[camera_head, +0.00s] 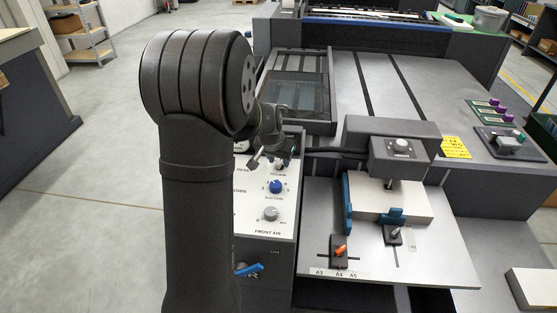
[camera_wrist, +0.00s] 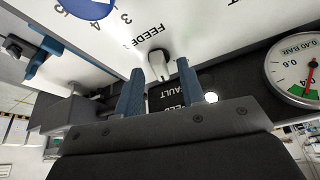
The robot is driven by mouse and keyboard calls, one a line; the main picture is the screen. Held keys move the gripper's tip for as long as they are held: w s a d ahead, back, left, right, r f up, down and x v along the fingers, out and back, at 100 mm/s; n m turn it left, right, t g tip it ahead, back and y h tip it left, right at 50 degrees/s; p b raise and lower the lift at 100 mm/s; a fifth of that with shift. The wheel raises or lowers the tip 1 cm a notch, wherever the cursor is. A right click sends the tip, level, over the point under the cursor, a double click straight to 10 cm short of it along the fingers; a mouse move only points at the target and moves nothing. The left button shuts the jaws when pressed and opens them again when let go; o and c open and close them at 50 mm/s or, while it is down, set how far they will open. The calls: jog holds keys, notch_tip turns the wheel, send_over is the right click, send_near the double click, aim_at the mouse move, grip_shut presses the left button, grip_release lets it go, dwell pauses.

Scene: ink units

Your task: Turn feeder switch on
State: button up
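In the wrist view the feeder switch (camera_wrist: 159,66) is a small dark rotary knob with a pale face on the white panel. Part of the word FEEDER shows beside it. My gripper (camera_wrist: 160,72) points at it with two blue fingers spread apart. The knob appears between the fingertips in this view; no contact is clear. Whether the knob is on or off I cannot tell. In the head view my gripper (camera_head: 268,158) is at the upper part of the control panel (camera_head: 250,222), and my arm hides part of that panel.
A blue knob (camera_head: 276,186) and a grey knob (camera_head: 270,213) sit lower on the panel. A pressure gauge (camera_wrist: 297,70) is right of the switch in the wrist view. The feeder table with a paper stack (camera_head: 405,203) stands right of the panel. Open floor lies left.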

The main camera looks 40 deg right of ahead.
jog(key=shift+d+f, duration=0.1)
jog(key=shift+f, duration=0.15)
grip_shut()
jog(key=shift+w, duration=0.1)
jog(key=shift+w+m+g, duration=0.1)
jog(key=shift+m+g, duration=0.6)
jog(key=shift+m, duration=0.9)
